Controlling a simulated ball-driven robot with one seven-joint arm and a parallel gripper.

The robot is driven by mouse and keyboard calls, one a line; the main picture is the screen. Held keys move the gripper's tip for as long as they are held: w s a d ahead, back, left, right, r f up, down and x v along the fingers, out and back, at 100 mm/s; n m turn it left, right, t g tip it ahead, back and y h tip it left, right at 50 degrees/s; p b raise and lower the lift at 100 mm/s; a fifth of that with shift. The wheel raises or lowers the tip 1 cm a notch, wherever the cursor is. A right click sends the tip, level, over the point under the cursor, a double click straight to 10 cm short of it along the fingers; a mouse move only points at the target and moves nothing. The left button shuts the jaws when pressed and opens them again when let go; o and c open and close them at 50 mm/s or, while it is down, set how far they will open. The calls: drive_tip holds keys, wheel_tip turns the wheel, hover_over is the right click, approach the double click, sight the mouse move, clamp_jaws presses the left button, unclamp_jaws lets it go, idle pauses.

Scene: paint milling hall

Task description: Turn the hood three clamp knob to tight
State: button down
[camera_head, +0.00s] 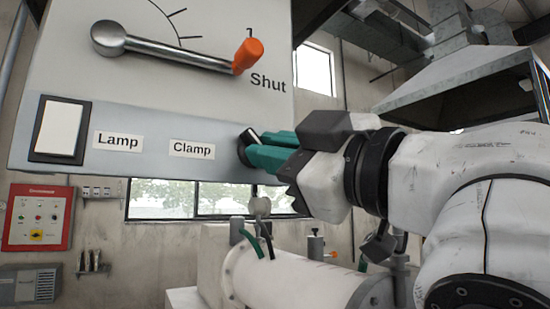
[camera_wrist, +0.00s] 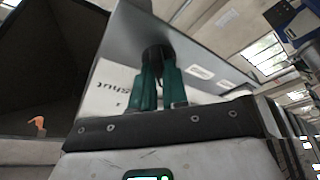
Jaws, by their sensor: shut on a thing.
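The clamp knob (camera_head: 245,146) is a small black knob on the lower strip of the hood panel, right of the "Clamp" label (camera_head: 192,149). My gripper (camera_head: 262,152) reaches it from the right with teal fingers and is shut on it. The fingers cover most of the knob, so its pointer setting cannot be read. In the wrist view, the dark knob (camera_wrist: 157,53) sits between the two teal fingertips (camera_wrist: 158,66) against the panel.
Above on the panel (camera_head: 190,85) is a metal lever with an orange end (camera_head: 248,54), beside "Shut". A white lamp switch (camera_head: 60,130) is at left. A red control box (camera_head: 38,217) hangs on the wall. A white cylindrical machine (camera_head: 295,278) stands below my arm.

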drive_tip(key=m+t+h, duration=0.1)
drive_tip(key=m, duration=0.3)
drive_tip(key=m+t+h, duration=0.1)
drive_tip(key=m+t, duration=0.1)
drive_tip(key=m, duration=0.2)
drive_tip(key=m+t+h+p, duration=0.1)
drive_tip(key=m, duration=0.3)
drive_tip(key=shift+s+a+f+t, duration=0.15)
drive_tip(key=shift+a+f+t, duration=0.15)
drive_tip(key=shift+t, duration=0.1)
drive_tip(key=shift+m+h, duration=0.3)
drive_tip(key=shift+m, duration=0.2)
drive_tip(key=c, duration=1.1)
unclamp_jaws()
drive_tip(key=shift+r, duration=0.15)
drive_tip(key=shift+c, duration=0.2)
